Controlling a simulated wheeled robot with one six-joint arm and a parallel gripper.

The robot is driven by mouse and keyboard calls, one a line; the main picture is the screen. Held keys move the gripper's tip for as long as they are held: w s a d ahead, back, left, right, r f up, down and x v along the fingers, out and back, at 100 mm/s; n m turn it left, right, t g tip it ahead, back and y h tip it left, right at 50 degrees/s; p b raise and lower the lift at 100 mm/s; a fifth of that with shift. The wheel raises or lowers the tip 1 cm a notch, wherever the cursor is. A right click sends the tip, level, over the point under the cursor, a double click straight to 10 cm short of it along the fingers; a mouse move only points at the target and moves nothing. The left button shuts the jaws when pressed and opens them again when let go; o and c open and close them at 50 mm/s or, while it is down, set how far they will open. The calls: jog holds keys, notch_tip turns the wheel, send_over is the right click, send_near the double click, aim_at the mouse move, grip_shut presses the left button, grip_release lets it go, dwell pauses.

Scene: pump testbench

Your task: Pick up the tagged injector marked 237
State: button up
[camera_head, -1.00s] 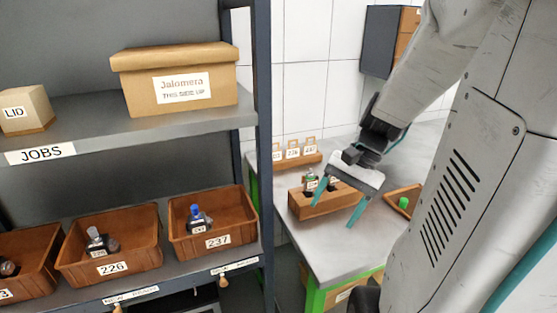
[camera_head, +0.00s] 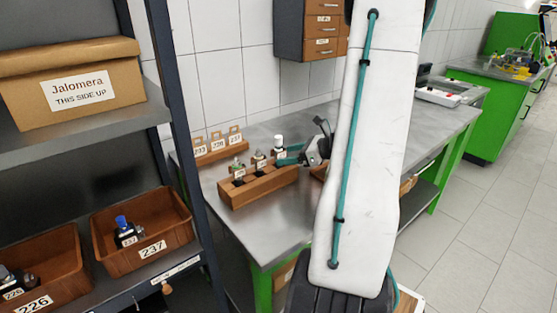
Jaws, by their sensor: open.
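A wooden rack block (camera_head: 262,190) stands on the grey bench and holds small tagged injectors. One has a green top (camera_head: 238,165), one a grey top (camera_head: 258,158), and one a white top (camera_head: 279,146) at the right end. Their tags are too small to read surely. My gripper (camera_head: 284,156) is open, its teal fingers pointing left at the white-topped injector. I cannot tell whether that injector is between the fingers. My arm hides the bench right of the rack. Behind the rack, a wooden holder (camera_head: 222,153) bears several numbered tags, the right one seemingly 237.
A shelf bin labelled 237 (camera_head: 171,224) at left holds a blue-capped dark part (camera_head: 126,233). Bin 226 (camera_head: 67,262) is beside it. The dark shelf post (camera_head: 178,120) stands between shelf and bench. A drawer cabinet (camera_head: 290,30) hangs above the bench.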

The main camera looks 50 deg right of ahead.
aim_at(284, 154)
jog(key=x, duration=0.4)
jog(key=shift+w+a+r, duration=0.15)
jog(key=c, duration=1.2)
jog(key=shift+r, duration=0.1)
jog(key=shift+c, duration=0.2)
